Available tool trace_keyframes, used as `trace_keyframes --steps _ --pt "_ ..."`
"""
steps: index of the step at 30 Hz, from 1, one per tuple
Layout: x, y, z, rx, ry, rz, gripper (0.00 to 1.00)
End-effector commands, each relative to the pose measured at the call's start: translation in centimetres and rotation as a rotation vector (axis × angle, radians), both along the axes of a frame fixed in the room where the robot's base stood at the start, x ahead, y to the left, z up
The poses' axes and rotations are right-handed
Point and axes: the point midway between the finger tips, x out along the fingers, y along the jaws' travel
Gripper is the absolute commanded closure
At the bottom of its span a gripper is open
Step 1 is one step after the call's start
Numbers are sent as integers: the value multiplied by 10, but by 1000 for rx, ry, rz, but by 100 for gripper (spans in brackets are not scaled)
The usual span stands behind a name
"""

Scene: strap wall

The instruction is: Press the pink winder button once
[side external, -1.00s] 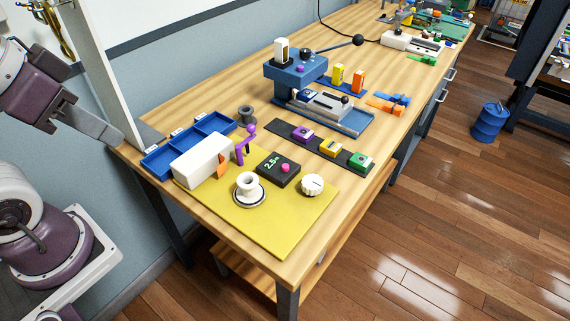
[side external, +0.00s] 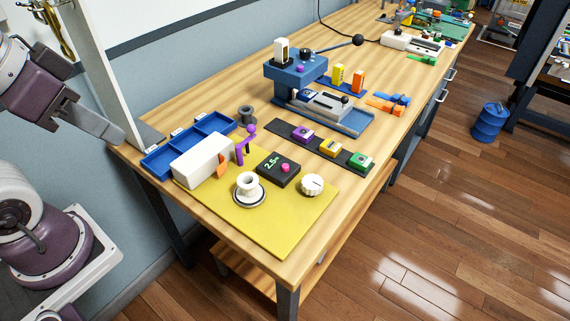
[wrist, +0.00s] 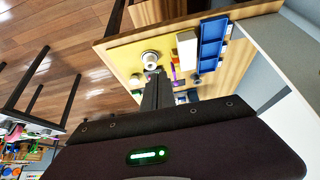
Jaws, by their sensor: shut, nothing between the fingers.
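The pink winder button (side external: 285,168) sits on top of a black box (side external: 268,167) with a green "2.5" readout, on the yellow mat (side external: 275,225). A white spool (side external: 249,187) stands to its left and a white knob (side external: 312,184) to its right. My gripper (side external: 118,138) is at the far left of the side view, by the bench's left end and well away from the button. In the wrist view its dark fingers (wrist: 156,76) are together and empty. They hide part of the bench there, and I cannot make out the pink button in that view.
A white block (side external: 202,160), a purple post (side external: 245,143) and a blue tray (side external: 190,140) stand left of the black box. A strip (side external: 318,146) with coloured blocks and a blue press (side external: 300,75) lie behind. A tall white panel (side external: 100,70) stands beside my gripper. The mat's front is clear.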

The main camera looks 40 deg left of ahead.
Motion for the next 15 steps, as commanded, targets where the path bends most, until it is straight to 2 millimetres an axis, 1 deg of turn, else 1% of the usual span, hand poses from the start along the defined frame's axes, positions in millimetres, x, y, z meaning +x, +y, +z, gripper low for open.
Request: trace_keyframes --steps 2,4,5,6,8,9,11,12,14,15 --pt "14 -3 1 -16 1 -30 100" --pt "39 -7 0 -33 -3 -74 100" --pt "52 -10 -2 -38 -4 -94 100" --pt "71 -13 -5 -41 -10 -122 100" --pt "100 -20 -13 -34 -21 -160 100" --pt "119 -24 -20 -23 -29 -181 100" --pt "145 -30 -33 6 -42 -214 100" --pt "162 -35 -42 33 -53 -235 100" --pt "185 -41 -59 85 -71 -271 100" --pt "201 -46 -70 126 -87 -297 100"
